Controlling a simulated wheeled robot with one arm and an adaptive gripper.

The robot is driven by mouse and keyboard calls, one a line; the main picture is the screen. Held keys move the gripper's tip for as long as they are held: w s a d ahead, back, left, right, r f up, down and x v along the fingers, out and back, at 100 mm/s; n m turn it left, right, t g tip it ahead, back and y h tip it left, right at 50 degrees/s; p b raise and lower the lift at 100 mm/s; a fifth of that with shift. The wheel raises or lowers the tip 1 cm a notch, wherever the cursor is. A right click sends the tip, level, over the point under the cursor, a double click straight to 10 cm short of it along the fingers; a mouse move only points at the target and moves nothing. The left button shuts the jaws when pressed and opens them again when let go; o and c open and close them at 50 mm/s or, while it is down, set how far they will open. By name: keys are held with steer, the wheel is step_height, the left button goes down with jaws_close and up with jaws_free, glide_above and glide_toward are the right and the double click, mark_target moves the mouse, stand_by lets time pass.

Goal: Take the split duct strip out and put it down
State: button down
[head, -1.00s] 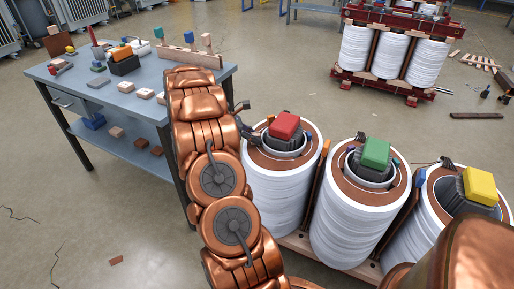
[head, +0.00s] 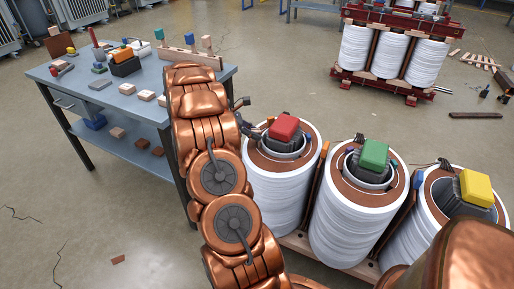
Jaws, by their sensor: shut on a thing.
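My gripper (head: 246,118) is at the upper left rim of the left white coil (head: 279,195), partly hidden behind my copper arm. Its dark fingers are small in the picture. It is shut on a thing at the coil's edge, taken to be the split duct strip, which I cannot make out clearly. The left coil carries a red block (head: 284,127) on its core, the middle coil (head: 350,225) a green block (head: 374,154), and the right coil (head: 411,235) a yellow block (head: 477,188). Small coloured strip ends show in the brown rings around the cores.
A blue-grey workbench (head: 68,78) with blocks and tools stands at the left, with some bare top. A red-framed unit with white coils (head: 388,52) stands at the back right. A dark bar (head: 475,115) lies on the floor. Open floor lies between.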

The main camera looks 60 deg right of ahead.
step_height(320, 180, up, 12)
steer(key=p, duration=0.8)
steer(key=shift+s+d+f, duration=0.15)
steer(key=shift+f, duration=0.1)
stand_by(2.1)
